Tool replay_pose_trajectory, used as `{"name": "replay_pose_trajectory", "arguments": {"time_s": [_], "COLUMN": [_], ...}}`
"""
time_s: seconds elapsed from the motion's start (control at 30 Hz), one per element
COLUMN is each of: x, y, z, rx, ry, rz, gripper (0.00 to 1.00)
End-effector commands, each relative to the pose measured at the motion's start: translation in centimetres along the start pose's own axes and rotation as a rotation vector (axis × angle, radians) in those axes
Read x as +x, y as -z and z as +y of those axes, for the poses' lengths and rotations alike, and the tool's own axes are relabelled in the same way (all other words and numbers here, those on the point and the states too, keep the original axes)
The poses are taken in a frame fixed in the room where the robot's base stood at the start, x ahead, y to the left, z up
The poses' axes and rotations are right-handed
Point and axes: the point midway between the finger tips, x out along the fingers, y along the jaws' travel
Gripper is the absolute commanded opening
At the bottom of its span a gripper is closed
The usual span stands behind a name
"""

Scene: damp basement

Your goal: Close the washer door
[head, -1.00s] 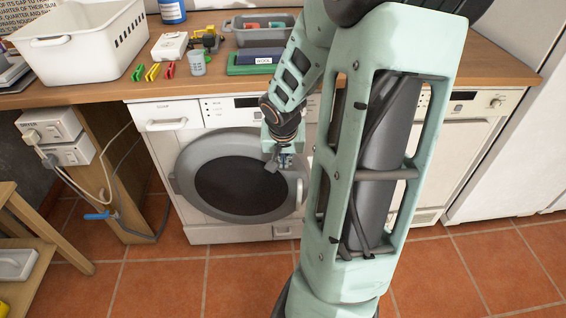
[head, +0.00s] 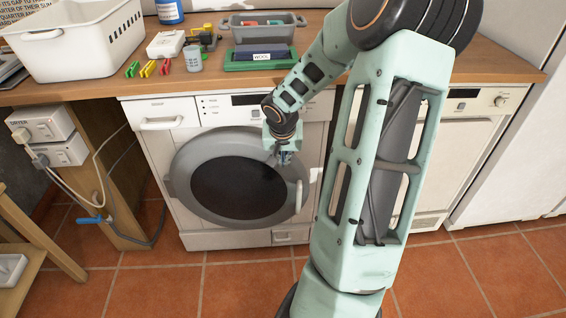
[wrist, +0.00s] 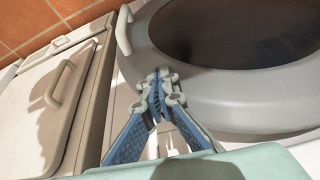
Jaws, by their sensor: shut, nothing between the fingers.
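The washer door is a round grey ring (head: 181,203) with dark glass, on the front of the white washing machine (head: 150,111). It lies close to the front panel; I cannot tell whether it is flush or slightly ajar. Its light handle (head: 299,195) is at the right edge. My gripper (head: 285,158) is at the door's upper right rim, fingers pointing down. In the wrist view, my gripper (wrist: 160,74) is shut and empty, its tips overlapping the edge of the ring (wrist: 215,85). Contact is unclear. The handle (wrist: 124,32) is just beyond the tips.
A wooden worktop (head: 108,92) above holds a white basket (head: 80,45), pegs, a cup and a grey tray (head: 262,27). A second white appliance (head: 450,150) stands to the right, partly behind my arm. The tiled floor (head: 240,275) in front is clear.

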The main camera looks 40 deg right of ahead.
Motion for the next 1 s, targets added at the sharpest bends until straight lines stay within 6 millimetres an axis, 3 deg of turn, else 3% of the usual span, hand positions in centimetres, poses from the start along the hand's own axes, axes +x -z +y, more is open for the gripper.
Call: {"name": "replay_pose_trajectory", "arguments": {"time_s": [0.23,0.5,1.0], "x": [0.1,1.4,1.4], "y": [0.4,3.8,3.7], "z": [-0.1,0.1,-0.1], "rx": [0.000,0.002,0.001], "ry": [0.001,0.003,0.002], "rz": [0.000,0.000,0.001], "gripper": [0.00,0.00,0.00]}}
